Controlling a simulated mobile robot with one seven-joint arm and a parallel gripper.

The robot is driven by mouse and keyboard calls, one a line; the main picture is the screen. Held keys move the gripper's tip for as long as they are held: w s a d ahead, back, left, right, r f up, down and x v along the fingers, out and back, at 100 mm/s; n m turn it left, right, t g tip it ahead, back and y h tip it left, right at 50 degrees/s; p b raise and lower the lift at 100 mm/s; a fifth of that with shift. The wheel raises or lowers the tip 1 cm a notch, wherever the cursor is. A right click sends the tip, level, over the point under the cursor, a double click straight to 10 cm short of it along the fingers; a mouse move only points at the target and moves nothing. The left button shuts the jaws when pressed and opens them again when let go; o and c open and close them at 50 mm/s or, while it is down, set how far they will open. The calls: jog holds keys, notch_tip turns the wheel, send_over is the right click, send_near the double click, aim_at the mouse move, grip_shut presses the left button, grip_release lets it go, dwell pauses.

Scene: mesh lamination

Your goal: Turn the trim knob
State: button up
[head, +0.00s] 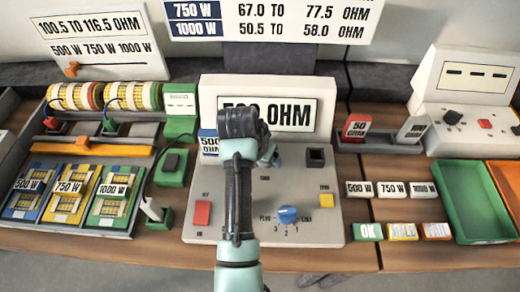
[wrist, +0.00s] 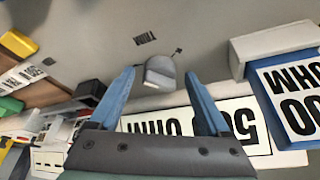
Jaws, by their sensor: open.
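The trim knob (wrist: 160,74) is a grey round knob on the grey panel, with upside-down lettering (wrist: 145,39) just beyond it in the wrist view. My gripper (wrist: 161,76) is open, its two blue fingers pointing at the panel. The knob appears between the fingertips, with a visible gap on each side; I cannot tell how far above the panel the tips are. In the head view my gripper (head: 268,155) is over the panel (head: 340,232), below the OHM display (head: 298,114), and my arm hides the knob there.
A blue selector knob (head: 287,214), a red button (head: 202,213), a yellow button (head: 326,200) and a dark square socket (head: 316,158) share the panel. A blue-and-white 500 OHM block (wrist: 290,95) stands close by on the right in the wrist view. A green tray (head: 470,203) is at right.

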jog(key=v, duration=1.2)
jog(key=shift+s+r, duration=0.2)
jog(key=shift+a, duration=0.1)
jog(key=w+d+r+n+t+y, duration=0.1)
jog(key=w+r+n+t, duration=0.15)
jog(key=r+t, duration=0.8)
jog(key=w+d+r+n+t, duration=0.1)
jog(key=w+r+t, duration=0.2)
jog(key=r, duration=1.5)
jog(key=s+r+n+t, duration=0.1)
jog(key=s+r+t, duration=0.4)
jog(key=r, duration=0.5)
jog(key=s+r+n+t+y, duration=0.1)
jog(key=s+r+t, duration=0.4)
jog(key=s+r, duration=0.5)
jog(key=shift+s+d+r, duration=0.2)
jog(key=shift+d+r, duration=0.05)
jog(key=shift+d, duration=0.05)
